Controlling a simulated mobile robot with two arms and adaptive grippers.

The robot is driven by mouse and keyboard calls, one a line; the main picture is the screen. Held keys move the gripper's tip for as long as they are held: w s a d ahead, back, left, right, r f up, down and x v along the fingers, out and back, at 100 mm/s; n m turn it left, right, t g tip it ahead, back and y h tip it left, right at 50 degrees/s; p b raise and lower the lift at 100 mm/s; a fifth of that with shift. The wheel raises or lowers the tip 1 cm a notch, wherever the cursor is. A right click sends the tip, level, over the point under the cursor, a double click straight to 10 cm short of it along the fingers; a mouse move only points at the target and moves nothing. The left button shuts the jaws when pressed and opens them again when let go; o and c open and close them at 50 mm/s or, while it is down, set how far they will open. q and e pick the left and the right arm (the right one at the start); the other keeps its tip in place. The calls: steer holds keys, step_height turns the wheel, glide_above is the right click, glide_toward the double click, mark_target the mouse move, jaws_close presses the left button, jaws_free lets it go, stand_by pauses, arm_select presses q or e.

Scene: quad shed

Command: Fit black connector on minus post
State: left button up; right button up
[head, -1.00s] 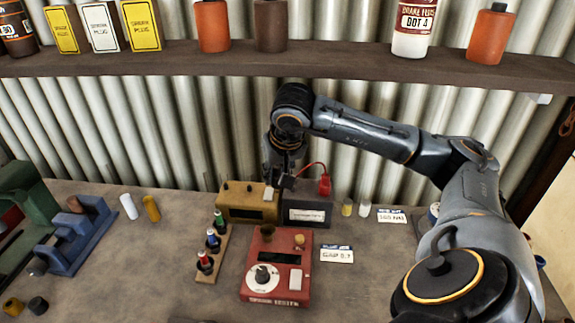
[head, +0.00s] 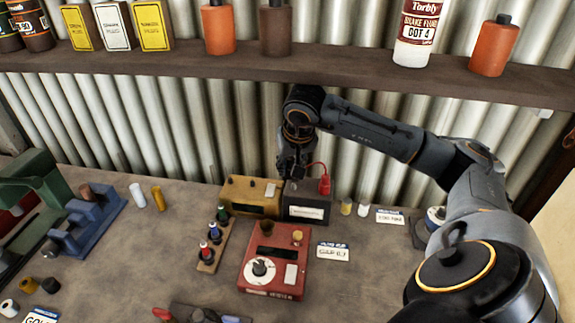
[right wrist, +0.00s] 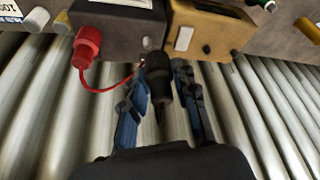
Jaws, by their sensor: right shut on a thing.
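The dark battery box (head: 305,209) with a white label stands on the bench against the corrugated wall. A red connector (head: 324,186) sits on its right side in the head view; it also shows in the right wrist view (right wrist: 87,45), with a thin red lead curving from it. My right gripper (head: 291,168) points down over the box's left rear part. Its blue-grey fingers are shut on the black connector (right wrist: 158,84), which is at the box's corner. The minus post is hidden, and I cannot tell whether the connector touches it. My left gripper is not in view.
A tan box (head: 250,196) stands directly left of the battery. A red meter (head: 275,262) and a rack of coloured plugs (head: 213,246) are in front. Small cylinders (head: 346,206) stand to the right. The shelf (head: 330,72) with bottles runs above my arm.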

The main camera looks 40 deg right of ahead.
mark_target(294, 184)
steer(key=shift+w+d+r, duration=0.4)
steer(key=shift+d+r, duration=0.35)
steer(key=shift+r, duration=0.05)
steer(key=shift+d+f+b, duration=0.1)
steer(key=shift+f+b, duration=0.4)
steer(key=shift+f, duration=0.25)
steer(key=shift+s+d+f+b, duration=0.15)
steer(key=shift+f+b, duration=0.1)
steer(key=shift+f, duration=0.15)
steer(key=shift+s+d+f+b, duration=0.1)
steer(key=shift+f+b, duration=0.15)
steer(key=shift+f, duration=0.1)
steer(key=shift+a+f+b, duration=0.1)
steer(key=shift+f+b, duration=0.3)
steer(key=shift+f, duration=0.15)
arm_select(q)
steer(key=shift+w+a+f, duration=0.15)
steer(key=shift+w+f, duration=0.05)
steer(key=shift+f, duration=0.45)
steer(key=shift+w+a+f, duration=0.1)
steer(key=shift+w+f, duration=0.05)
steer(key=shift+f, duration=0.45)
arm_select(e)
steer(key=shift+w+a+f, duration=0.1)
steer(key=shift+a+f, duration=0.05)
steer(key=shift+a, duration=0.05)
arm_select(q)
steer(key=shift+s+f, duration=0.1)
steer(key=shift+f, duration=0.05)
